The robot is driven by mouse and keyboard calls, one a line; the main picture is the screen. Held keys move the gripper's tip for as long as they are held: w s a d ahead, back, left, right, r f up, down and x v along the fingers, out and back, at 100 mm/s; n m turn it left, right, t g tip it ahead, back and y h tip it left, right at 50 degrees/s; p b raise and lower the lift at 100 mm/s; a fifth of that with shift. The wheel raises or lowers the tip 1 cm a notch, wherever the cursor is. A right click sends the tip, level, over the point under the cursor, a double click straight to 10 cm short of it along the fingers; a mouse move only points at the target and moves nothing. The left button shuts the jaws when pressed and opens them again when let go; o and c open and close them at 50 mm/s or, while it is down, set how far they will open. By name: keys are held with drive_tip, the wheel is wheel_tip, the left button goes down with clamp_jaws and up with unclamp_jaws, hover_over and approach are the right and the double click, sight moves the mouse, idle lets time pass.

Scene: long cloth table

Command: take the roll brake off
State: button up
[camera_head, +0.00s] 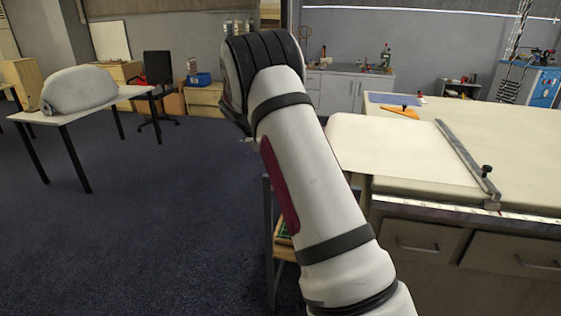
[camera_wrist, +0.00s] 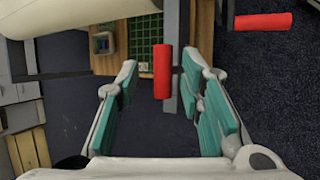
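My gripper (camera_wrist: 159,64) is open in the wrist view, with a teal-padded finger on each side. A red handle (camera_wrist: 162,72) stands between the fingertips, with visible gaps on both sides; whether it lies at the depth of the fingers is hard to tell. A second red handle (camera_wrist: 262,21) lies sideways at the upper right, outside the fingers. Which of the two is the roll brake I cannot tell. A grey metal post (camera_wrist: 187,60) runs beside the first handle. A pale roll-like shape (camera_wrist: 50,18) fills the upper left. In the head view my arm hides my gripper and both handles.
The long table (camera_head: 400,209) with pale cloth (camera_head: 400,145) is at the right; a metal bar (camera_head: 466,158) with a black knob crosses it. A wooden shelf with a green grid mat (camera_wrist: 146,33) lies below the roll.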

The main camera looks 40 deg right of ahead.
drive_tip(key=v, duration=1)
